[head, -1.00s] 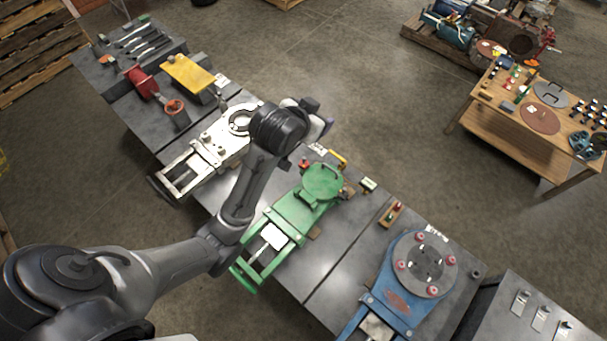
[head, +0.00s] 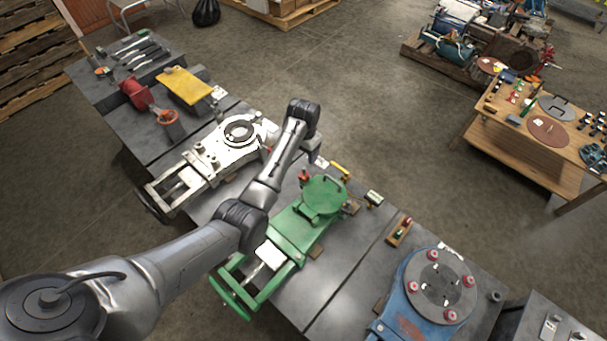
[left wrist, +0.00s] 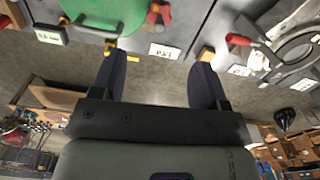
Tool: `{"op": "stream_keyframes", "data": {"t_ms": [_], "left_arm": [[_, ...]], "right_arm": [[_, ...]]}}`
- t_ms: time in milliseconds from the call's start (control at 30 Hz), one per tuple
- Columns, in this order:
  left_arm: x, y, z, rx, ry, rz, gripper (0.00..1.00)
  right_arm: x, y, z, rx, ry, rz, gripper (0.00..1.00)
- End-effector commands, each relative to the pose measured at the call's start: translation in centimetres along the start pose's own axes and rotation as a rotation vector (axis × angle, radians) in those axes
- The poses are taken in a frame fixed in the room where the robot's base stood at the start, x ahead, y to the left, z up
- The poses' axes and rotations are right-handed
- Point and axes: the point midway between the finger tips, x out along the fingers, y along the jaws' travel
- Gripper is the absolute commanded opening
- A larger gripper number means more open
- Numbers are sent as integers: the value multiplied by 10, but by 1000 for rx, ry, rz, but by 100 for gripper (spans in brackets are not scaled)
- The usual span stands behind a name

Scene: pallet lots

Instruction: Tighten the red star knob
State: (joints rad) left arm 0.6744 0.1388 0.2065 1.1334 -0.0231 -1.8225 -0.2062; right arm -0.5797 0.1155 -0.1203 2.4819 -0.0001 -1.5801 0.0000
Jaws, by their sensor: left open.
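A small red knob (head: 304,176) stands beside the round plate of the green fixture (head: 300,230), on its upper left side. It also shows as a lobed red knob in the left wrist view (left wrist: 158,13), at the top between the lines of the two fingers. Its exact shape is too small to tell. My left gripper (left wrist: 160,66) is open and empty, its dark fingers apart over the bench's edge and not touching the knob. In the head view my left wrist (head: 302,115) hides most of the gripper. My right gripper is not in view.
A white fixture (head: 212,155) with a red handle (left wrist: 240,39) stands to the left of the green one, a blue one (head: 405,305) to the right. A yellow handle (head: 341,168) and a label (head: 321,162) lie near the knob.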

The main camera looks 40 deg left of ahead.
Motion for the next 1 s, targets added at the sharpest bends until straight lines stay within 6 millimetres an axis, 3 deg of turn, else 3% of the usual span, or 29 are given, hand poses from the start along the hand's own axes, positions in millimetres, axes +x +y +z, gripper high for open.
{"op": "stream_keyframes", "data": {"t_ms": [300, 600, 1000], "left_arm": [[60, 0, 0, 0, -1, 1, 68], [107, 0, 0, 1, 1, 0, 68], [128, 0, 0, 0, 4, -1, 68]], "right_arm": [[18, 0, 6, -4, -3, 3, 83], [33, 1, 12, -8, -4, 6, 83], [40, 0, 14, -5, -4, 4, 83]]}}
